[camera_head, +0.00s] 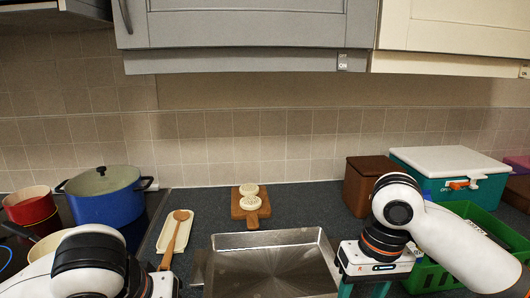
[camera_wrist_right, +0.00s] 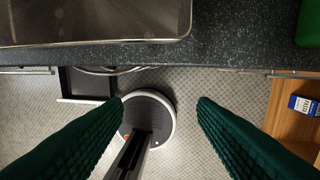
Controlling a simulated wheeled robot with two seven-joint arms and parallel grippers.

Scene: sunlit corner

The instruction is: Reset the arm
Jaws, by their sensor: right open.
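My right arm comes in from the right in the head view, bent at a white and dark elbow. Its gripper (camera_head: 364,290) points down at the counter's front edge, right of the metal tray. In the right wrist view the two green ridged fingers (camera_wrist_right: 161,100) are wide apart with nothing between them, past the counter edge and above the floor. My left arm is at the lower left of the head view. Only part of its gripper body (camera_head: 162,286) shows at the bottom edge, and its fingers are out of frame.
A metal tray (camera_head: 272,240) lies mid-counter; its rim also shows in the wrist view (camera_wrist_right: 100,42). A green crate (camera_head: 432,279) stands right, a blue pot (camera_head: 104,205) left. A spoon rest (camera_head: 163,240) and wooden board (camera_head: 240,211) are behind. A blue box (camera_wrist_right: 303,105) is below right.

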